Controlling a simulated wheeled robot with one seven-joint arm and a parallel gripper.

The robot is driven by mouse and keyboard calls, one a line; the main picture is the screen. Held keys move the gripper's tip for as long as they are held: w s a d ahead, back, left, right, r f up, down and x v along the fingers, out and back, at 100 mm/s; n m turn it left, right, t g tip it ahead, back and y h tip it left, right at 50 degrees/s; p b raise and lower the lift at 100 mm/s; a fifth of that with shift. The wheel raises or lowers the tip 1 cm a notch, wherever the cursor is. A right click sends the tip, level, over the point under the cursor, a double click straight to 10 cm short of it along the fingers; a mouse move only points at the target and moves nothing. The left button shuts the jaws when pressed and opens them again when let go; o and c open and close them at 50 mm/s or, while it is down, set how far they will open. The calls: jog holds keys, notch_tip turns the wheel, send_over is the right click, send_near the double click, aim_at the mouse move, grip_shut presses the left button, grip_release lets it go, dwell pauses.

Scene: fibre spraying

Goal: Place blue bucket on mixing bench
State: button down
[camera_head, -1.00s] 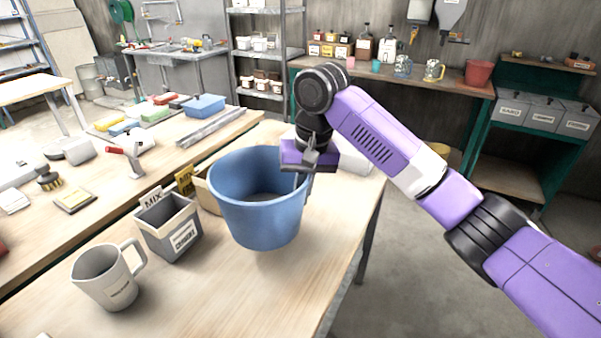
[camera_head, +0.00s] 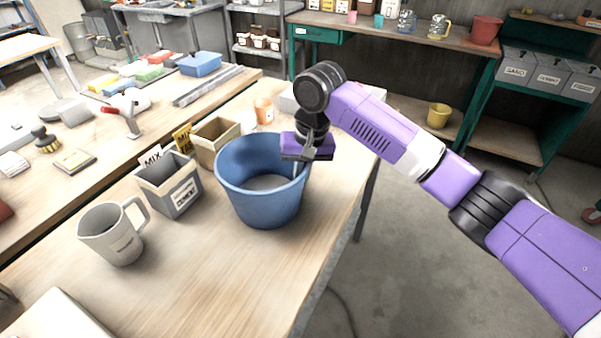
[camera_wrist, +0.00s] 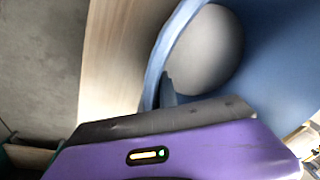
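The blue bucket (camera_head: 262,195) is upright over the right part of the wooden mixing bench (camera_head: 185,270). Its base is at or very close to the bench top; I cannot tell if it touches. My gripper (camera_head: 301,160) is at the right side of the bucket's rim, shut on the rim wall. In the wrist view the bucket (camera_wrist: 158,62) fills the upper right, with its rim running down to my gripper, and the bench edge (camera_wrist: 108,55) lies beside it. The fingertips are mostly hidden.
A grey cement box (camera_head: 170,190), a tan box (camera_head: 214,142) and an orange cup (camera_head: 263,110) stand left of and behind the bucket. A grey mug (camera_head: 112,235) is at the front left. The bench in front of the bucket is bare.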

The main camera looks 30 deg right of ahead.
jog(key=c, duration=1.9)
grip_release()
jog(key=shift+f, duration=0.1)
jog(key=shift+o, duration=1.3)
notch_tip(320, 180, up, 12)
jog(key=s+d, duration=0.1)
jog(key=shift+s, duration=0.3)
